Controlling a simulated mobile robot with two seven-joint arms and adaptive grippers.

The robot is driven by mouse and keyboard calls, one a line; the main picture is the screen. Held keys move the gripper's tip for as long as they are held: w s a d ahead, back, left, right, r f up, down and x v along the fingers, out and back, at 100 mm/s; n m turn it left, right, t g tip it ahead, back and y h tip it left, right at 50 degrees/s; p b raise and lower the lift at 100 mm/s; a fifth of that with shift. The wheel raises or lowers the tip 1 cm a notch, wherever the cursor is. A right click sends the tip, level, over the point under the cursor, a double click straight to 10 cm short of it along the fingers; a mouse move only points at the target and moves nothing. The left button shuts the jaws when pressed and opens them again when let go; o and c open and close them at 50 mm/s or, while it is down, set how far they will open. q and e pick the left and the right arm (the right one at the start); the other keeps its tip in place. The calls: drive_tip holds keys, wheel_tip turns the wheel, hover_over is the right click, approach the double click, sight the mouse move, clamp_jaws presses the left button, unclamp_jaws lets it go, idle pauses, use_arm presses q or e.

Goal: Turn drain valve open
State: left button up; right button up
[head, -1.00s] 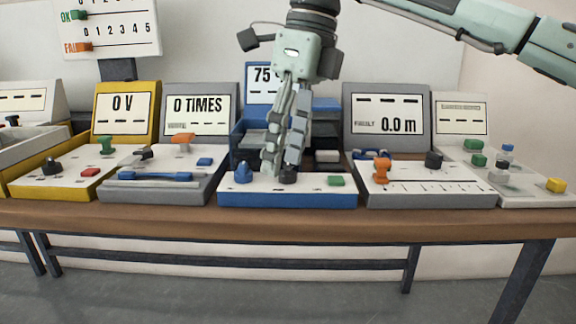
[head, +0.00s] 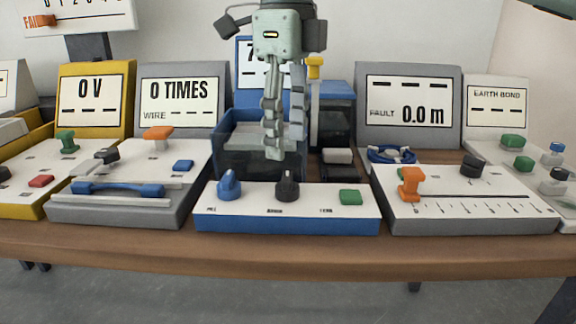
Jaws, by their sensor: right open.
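The blue-edged panel (head: 313,212) in the middle carries a blue knob (head: 229,185), a black knob (head: 287,187) and a green button (head: 350,197). The small labels below the knobs are too blurred to read surely, so I cannot tell by text which knob is the drain valve. The black knob stands with its grip upright. My right gripper (head: 285,143) hangs down from the top, open and empty, its fingertips above and apart from the black knob. It hides part of the blue-framed display (head: 244,72) and of the tank (head: 228,128) behind. My left gripper is not in view.
A grey panel with an orange handle (head: 158,137) and blue bar stands left; another with an orange lever (head: 410,184) stands right. A blue box with a yellow part (head: 314,67) is behind. The wooden table edge (head: 290,258) runs clear in front.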

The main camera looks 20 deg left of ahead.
sight(287, 177)
drive_tip(key=f, duration=0.6)
drive_tip(key=shift+s+d+f, duration=0.1)
drive_tip(key=shift+s+f, duration=0.05)
drive_tip(key=shift+s, duration=0.05)
drive_tip(key=shift+f, duration=0.5)
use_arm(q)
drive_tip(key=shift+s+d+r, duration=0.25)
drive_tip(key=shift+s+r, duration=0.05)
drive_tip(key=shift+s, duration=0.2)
use_arm(e)
drive_tip(key=c, duration=1.1)
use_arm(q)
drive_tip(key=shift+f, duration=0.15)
